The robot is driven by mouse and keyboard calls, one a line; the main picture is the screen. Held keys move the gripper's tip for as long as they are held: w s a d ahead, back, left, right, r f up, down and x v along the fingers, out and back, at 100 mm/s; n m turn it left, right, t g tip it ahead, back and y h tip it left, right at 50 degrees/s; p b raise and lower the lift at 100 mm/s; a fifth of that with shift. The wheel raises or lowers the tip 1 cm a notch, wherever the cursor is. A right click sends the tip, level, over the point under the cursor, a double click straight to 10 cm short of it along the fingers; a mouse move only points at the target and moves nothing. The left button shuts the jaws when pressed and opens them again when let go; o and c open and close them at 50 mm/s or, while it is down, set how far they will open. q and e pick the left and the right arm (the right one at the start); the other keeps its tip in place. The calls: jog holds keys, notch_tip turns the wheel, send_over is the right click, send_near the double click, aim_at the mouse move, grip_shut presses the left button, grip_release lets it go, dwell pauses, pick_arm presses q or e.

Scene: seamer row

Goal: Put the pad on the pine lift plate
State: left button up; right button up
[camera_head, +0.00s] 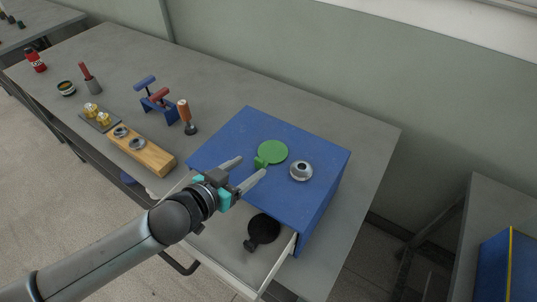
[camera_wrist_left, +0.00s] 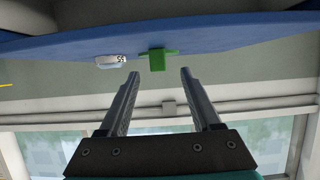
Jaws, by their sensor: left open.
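A green round disc (camera_head: 272,152) with a raised green tab lies flat on top of the blue box. The tab (camera_wrist_left: 157,60) also shows in the left wrist view, just beyond the gap between the fingertips. A black round disc (camera_head: 264,228) with a tab lies in the open drawer below. I cannot tell for sure which of these is the pad and which the pine lift plate. My left gripper (camera_head: 252,167) is open and empty at the box's front edge, its fingers pointing toward the green disc's tab and apart from it. My right gripper is out of view.
The bench behind the box is clear.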

aim_at(258, 163)
pick_arm(q)
jog(key=shift+x, duration=2.6)
jog(key=shift+s+d, duration=0.1)
jog(key=shift+s, duration=0.05)
grip_shut()
